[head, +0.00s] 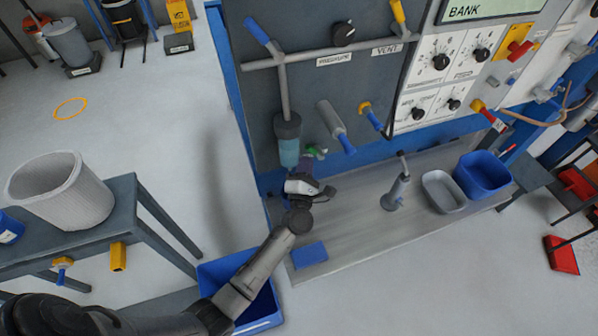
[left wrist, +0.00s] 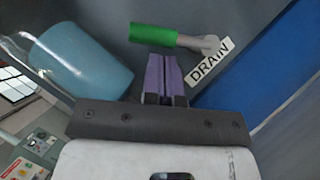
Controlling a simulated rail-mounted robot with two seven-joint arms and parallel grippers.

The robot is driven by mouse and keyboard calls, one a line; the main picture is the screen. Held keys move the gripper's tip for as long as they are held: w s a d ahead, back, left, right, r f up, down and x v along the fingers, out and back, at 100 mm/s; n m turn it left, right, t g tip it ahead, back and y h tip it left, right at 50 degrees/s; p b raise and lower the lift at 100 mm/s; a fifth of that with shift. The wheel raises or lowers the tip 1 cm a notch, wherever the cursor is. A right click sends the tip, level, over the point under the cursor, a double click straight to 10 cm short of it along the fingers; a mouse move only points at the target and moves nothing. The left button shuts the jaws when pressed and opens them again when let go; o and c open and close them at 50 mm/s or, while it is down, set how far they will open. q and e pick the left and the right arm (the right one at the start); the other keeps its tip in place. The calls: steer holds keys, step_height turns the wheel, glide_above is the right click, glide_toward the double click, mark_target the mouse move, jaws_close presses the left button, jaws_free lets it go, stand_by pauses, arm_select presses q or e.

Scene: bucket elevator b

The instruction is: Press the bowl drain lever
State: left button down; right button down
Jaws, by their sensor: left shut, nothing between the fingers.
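The bowl drain lever has a green handle (left wrist: 153,36) on a light grey pivot in the left wrist view, next to a white DRAIN label (left wrist: 211,60). In the head view its green part (head: 316,152) shows low on the dark panel, partly hidden by my gripper. My left gripper (left wrist: 162,62) has purple fingers, shut together with nothing between them. Their tips point at the green handle from just below it in the wrist view; whether they touch it I cannot tell. In the head view my left gripper (head: 304,162) is beside the blue bowl (head: 289,150). My right gripper is not in view.
The blue bowl also shows close at left in the wrist view (left wrist: 85,62). A grey cylinder with a blue tip (head: 332,120) juts from the panel to the right. A grey tray (head: 442,192) and blue bin (head: 484,175) stand further right on the bench.

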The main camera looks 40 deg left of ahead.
arm_select(q)
steer(key=shift+w+r, duration=0.2)
steer(key=shift+w, duration=0.1)
steer(key=shift+d, duration=0.1)
steer(key=shift+w+d+r, duration=0.2)
steer(key=shift+w+r, duration=0.1)
steer(key=shift+r, duration=0.3)
steer(key=b+v, duration=0.1)
steer(key=v, duration=1.2)
steer(key=shift+s+d, duration=0.2)
steer(key=shift+s, duration=0.2)
